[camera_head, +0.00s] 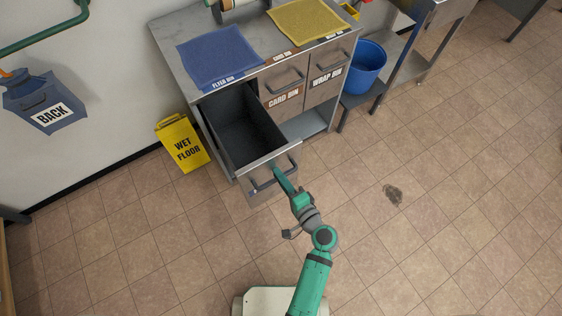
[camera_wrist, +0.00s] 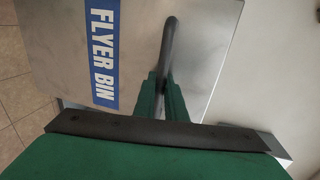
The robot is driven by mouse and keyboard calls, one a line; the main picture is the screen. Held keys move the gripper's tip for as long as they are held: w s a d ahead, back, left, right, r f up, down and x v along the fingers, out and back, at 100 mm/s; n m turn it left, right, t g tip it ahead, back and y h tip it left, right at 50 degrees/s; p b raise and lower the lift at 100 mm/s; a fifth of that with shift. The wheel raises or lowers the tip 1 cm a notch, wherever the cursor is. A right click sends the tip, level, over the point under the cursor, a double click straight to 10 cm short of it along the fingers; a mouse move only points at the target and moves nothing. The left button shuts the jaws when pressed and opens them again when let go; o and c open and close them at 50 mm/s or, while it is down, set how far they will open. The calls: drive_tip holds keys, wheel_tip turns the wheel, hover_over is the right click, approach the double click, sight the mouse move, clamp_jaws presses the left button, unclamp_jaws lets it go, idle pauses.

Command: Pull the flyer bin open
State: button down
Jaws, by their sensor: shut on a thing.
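The flyer bin (camera_head: 240,129) is a grey metal drawer at the left of the cabinet, pulled well out, with its dark empty inside showing in the head view. Its front bears the blue "FLYER BIN" label (camera_wrist: 102,50) in the wrist view. My gripper (camera_head: 276,174) is at the drawer front. In the wrist view its green fingers (camera_wrist: 162,92) are shut on the dark bar handle (camera_wrist: 168,50).
The card bin (camera_head: 284,85) and wrap bin (camera_head: 326,77) are shut on the cabinet's right. A yellow wet floor sign (camera_head: 182,143) stands left of the drawer. A blue bucket (camera_head: 365,68) sits on a low shelf at the right.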

drive_tip(key=shift+s+d, duration=0.85)
drive_tip(key=shift+d, duration=0.1)
drive_tip(key=c, duration=2.1)
unclamp_jaws()
drive_tip(key=shift+a, duration=0.1)
drive_tip(key=v, duration=1.1)
